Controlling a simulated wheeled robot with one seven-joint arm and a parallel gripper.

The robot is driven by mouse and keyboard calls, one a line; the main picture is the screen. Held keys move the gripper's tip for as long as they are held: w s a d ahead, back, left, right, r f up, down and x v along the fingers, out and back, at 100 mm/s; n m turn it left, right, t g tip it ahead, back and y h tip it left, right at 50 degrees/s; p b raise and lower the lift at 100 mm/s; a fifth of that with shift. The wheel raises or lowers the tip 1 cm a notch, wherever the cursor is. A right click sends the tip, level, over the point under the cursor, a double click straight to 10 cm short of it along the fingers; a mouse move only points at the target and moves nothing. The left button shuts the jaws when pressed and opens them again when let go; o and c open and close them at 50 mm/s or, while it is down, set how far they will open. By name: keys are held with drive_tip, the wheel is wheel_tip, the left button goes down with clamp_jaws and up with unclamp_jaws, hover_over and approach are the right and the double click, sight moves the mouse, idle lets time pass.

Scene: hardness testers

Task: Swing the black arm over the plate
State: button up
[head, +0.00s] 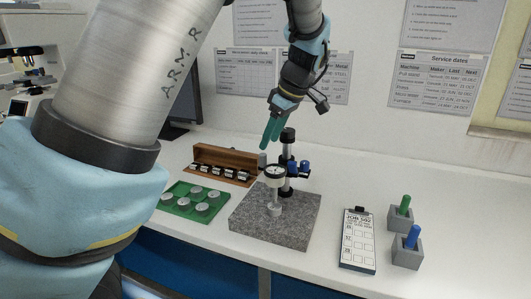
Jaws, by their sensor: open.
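A grey speckled granite plate (290,225) lies on the white bench. A stand with a dark upright post (288,150) rises at its back edge. A round white dial gauge (274,172) hangs in front of the post, with its stem pointing down over the plate. The black arm is small and mostly hidden behind the dial, so its exact direction is hard to tell. Blue knobs (299,167) sit to the right of the post. My gripper (269,136) has teal fingers, open and pointing down. In the picture it is just above and left of the post top; no contact is clear.
A green tray (170,213) with several metal discs and a brown open case (222,172) stand left of the plate. A clipboard (358,240) and two grey blocks holding a green handle (404,205) and a blue handle (413,236) are at right. A monitor (186,105) stands behind.

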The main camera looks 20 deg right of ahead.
drive_tip(key=shift+v, duration=2)
drive_tip(key=w+a+f+m+g, duration=0.1)
drive_tip(key=w+a+f+g, duration=0.2)
drive_tip(key=a, duration=0.6)
drive_tip(key=s+a+f+m+h, duration=0.1)
drive_tip(key=s+a+f+m, duration=0.1)
drive_tip(key=a, duration=0.6)
drive_tip(key=s+a+f+m+h, duration=0.1)
drive_tip(key=s+a+f+m, duration=0.2)
drive_tip(key=a, duration=0.5)
drive_tip(key=s+a+f+m+h, duration=0.1)
drive_tip(key=s+a+f+m, duration=0.1)
drive_tip(key=a, duration=0.7)
drive_tip(key=shift+s+f+t, duration=0.4)
drive_tip(key=shift+s+f, duration=0.4)
drive_tip(key=shift+f, duration=0.1)
drive_tip(key=shift+c, duration=0.4)
